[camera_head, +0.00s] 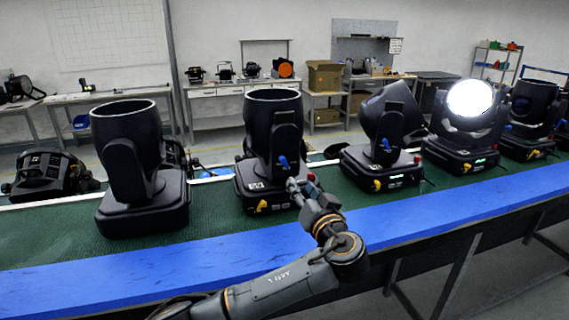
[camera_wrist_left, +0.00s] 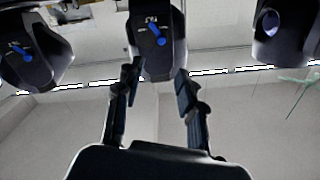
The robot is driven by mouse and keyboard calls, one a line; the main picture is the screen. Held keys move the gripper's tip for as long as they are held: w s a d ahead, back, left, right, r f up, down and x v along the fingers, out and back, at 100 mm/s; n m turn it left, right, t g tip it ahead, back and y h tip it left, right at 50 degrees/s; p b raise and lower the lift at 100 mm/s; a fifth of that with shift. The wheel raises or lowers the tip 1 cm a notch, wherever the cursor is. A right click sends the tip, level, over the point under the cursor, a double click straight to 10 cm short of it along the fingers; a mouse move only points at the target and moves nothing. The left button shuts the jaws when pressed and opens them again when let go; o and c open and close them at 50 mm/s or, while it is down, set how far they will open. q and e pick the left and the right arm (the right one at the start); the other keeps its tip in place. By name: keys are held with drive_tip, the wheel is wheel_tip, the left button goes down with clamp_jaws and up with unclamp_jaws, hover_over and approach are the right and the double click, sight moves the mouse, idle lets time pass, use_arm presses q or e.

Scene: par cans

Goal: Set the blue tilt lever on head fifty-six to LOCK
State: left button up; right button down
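Several black moving heads stand in a row on a green belt; I cannot read which one is head fifty-six. My left gripper (camera_head: 301,188) is in front of the second large head (camera_head: 273,105), low by its yoke and base. A blue tilt lever (camera_head: 284,163) sits on that head's yoke arm, just above and left of the gripper. In the left wrist view, my left gripper (camera_wrist_left: 158,85) is open and empty. A blue lever (camera_wrist_left: 157,36) on a black yoke arm shows beyond and above the fingertips, slanting down to the right. The lever's markings are too small to read. My right gripper is not in view.
Another large head (camera_head: 130,150) stands to the left, a tilted head (camera_head: 390,125) to the right, and a lit head (camera_head: 467,125) further right. Yellow levers are on the bases. The blue belt edge (camera_head: 420,228) in front is clear. Workbenches stand behind.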

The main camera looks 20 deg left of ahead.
sight(284, 161)
use_arm(q)
drive_tip(key=p+x, duration=0.4)
drive_tip(key=x, duration=0.8)
drive_tip(key=shift+w+a+r, duration=0.1)
drive_tip(key=shift+a+r, duration=0.05)
drive_tip(key=shift+a, duration=0.05)
drive_tip(key=shift+w+a, duration=0.3)
drive_tip(key=shift+w, duration=0.15)
drive_tip(key=shift+c, duration=0.4)
clamp_jaws()
